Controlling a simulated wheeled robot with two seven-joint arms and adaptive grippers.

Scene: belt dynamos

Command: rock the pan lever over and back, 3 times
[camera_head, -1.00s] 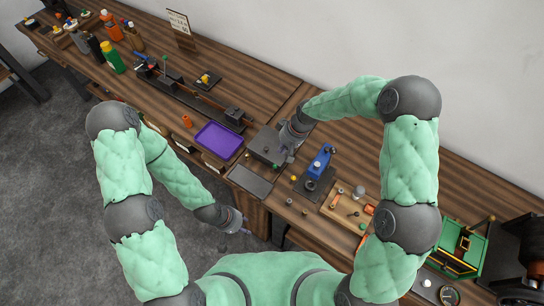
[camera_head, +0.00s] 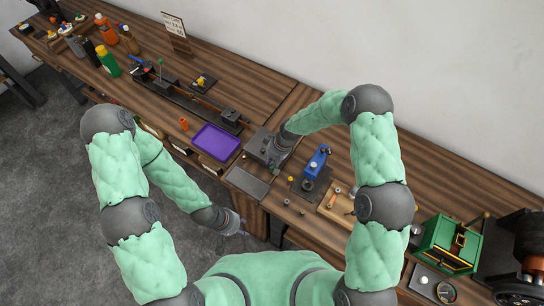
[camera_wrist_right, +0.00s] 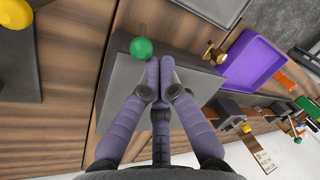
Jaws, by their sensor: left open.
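A green ball knob (camera_wrist_right: 141,47) on a short grey stem stands at the edge of a grey box (camera_wrist_right: 118,92) in the right wrist view; it looks like the lever's knob. The box also shows on the bench in the head view (camera_head: 257,141). My right gripper (camera_wrist_right: 160,74) has its fingertips together just beside the knob; I cannot tell whether they touch it. In the head view the right gripper (camera_head: 273,164) is at the box's right side and hides part of it. My left gripper (camera_head: 240,226) is open and empty, low in front of the bench.
A purple tray (camera_head: 215,141) lies left of the box, and a dark flat plate (camera_head: 248,182) lies in front. A blue press (camera_head: 317,160) stands close on the right. A wall runs behind the bench.

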